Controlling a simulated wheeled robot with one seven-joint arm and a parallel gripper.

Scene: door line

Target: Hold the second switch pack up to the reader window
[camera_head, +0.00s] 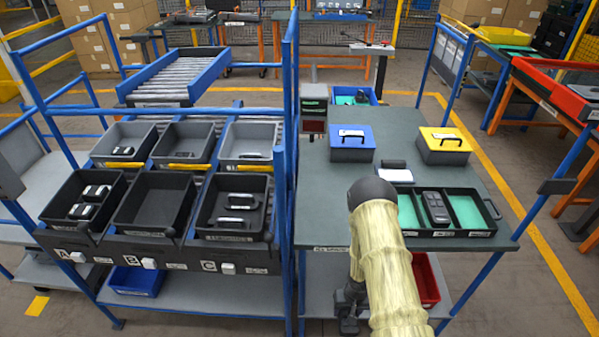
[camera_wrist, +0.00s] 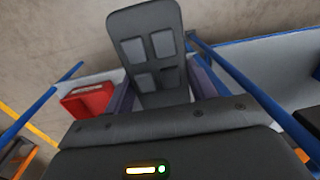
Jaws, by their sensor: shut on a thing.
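My gripper (camera_wrist: 158,88) is shut on a dark switch pack (camera_wrist: 150,48) with several grey pads on its face, seen close in the wrist view. In the head view my gripper (camera_head: 349,308) is low, in front of the green table's front edge; the held pack cannot be made out there. Another dark switch pack (camera_head: 436,207) lies in the middle of a black tray with green-lined compartments (camera_head: 466,232). A dark box on a post with a reddish face (camera_head: 314,126), possibly the reader window, stands at the table's left edge, well away from my gripper.
A blue-lidded box (camera_head: 352,137), a yellow-lidded box (camera_head: 444,136) and a small white-topped block (camera_head: 394,172) stand on the table. Grey and black bins (camera_head: 155,203) fill the rack at left. A red bin (camera_head: 425,281) sits below the table. Blue posts (camera_head: 290,170) border the table.

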